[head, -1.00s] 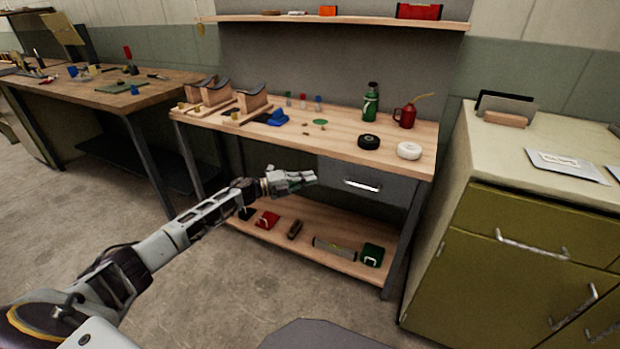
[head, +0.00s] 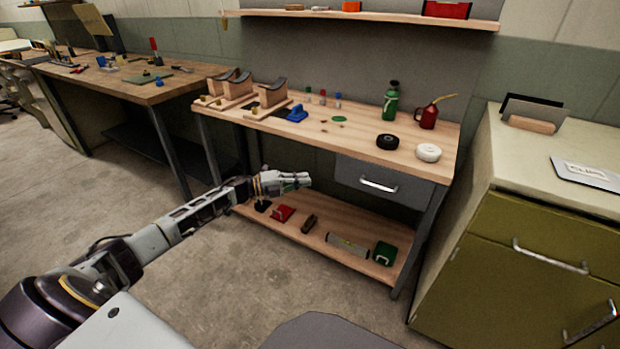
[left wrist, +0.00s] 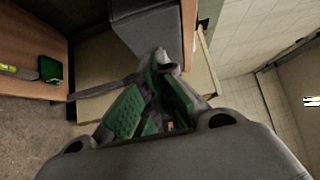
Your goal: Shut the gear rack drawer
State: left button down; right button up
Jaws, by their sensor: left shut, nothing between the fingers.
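A grey drawer front (head: 372,188) with a bright bar handle (head: 379,185) sits under the right part of the wooden workbench top (head: 350,140). It looks about level with the bench front, but I cannot tell whether it is fully in. My left gripper (head: 306,179) is shut and empty, left of the drawer and apart from it in the head view, above the lower shelf. In the left wrist view the green-padded fingers (left wrist: 162,75) come together, with a grey box-like surface (left wrist: 150,30), probably the drawer unit, beyond them. My right gripper is not in view.
The lower shelf (head: 320,238) holds a red item (head: 283,213), a green box (head: 384,253) and other small objects. An olive cabinet (head: 500,250) stands close on the right. Another workbench (head: 130,82) is at the left. The floor in front is clear.

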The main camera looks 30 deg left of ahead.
pick_arm(q)
jog(key=shift+s+a, duration=0.4)
dwell(0.3)
